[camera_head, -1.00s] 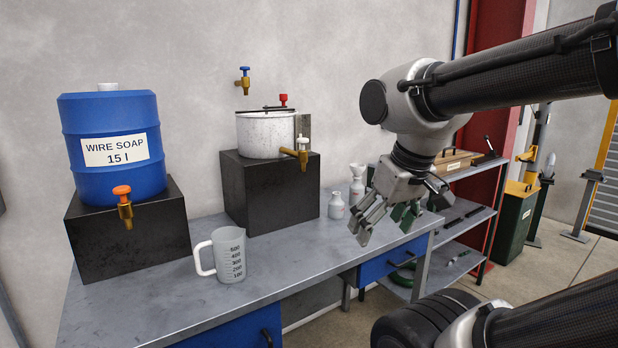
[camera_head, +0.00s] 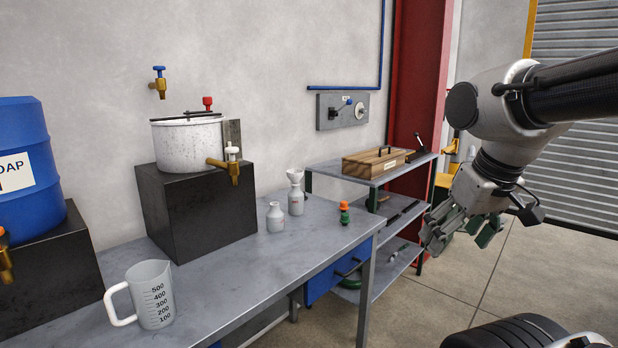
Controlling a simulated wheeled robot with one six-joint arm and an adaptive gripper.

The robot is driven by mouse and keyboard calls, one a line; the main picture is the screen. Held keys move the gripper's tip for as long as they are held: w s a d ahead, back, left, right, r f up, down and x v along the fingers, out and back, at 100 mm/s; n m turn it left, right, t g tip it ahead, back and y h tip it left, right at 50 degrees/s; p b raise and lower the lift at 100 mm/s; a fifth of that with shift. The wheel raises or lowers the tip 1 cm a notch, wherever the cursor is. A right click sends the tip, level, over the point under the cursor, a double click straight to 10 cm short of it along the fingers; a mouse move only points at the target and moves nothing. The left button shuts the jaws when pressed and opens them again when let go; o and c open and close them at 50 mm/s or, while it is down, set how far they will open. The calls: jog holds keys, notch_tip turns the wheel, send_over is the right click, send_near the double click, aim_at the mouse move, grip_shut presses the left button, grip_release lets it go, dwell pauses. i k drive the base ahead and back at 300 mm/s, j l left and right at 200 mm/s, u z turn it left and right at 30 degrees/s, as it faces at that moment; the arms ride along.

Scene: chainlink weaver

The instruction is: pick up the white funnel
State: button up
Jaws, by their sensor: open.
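The white funnel (camera_head: 295,177) sits upright in the mouth of a small white bottle (camera_head: 296,202) near the back of the grey workbench. A second white bottle (camera_head: 275,217) without a funnel stands just to its left. My gripper (camera_head: 457,244) is at the right, clear of the bench's right end and well apart from the funnel. Its fingers are open, point down and left, and hold nothing. Nothing hides the funnel.
A measuring jug (camera_head: 154,296) stands on the bench (camera_head: 222,288) at front left. A black block (camera_head: 195,222) bears a white pot (camera_head: 189,142). A small orange-topped green item (camera_head: 344,213) stands right of the funnel. A shelf with a wooden box (camera_head: 374,162) is beyond. A blue barrel (camera_head: 22,170) is at left.

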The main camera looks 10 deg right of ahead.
aim_at(295, 175)
jog(key=i+l+u, duration=0.3)
jog(key=i+l, duration=0.15)
jog(key=l, duration=0.15)
jog(key=i+l+u, duration=0.25)
jog(key=l, duration=0.4)
jog(key=i+l+u, duration=0.15)
jog(key=i+l, duration=0.15)
jog(key=i+l+u, duration=0.15)
jog(key=l, duration=0.3)
jog(key=i+l+u, duration=0.15)
jog(key=l, duration=0.25)
jog(key=l+u, duration=0.15)
jog(key=l, duration=0.25)
jog(key=i, duration=0.05)
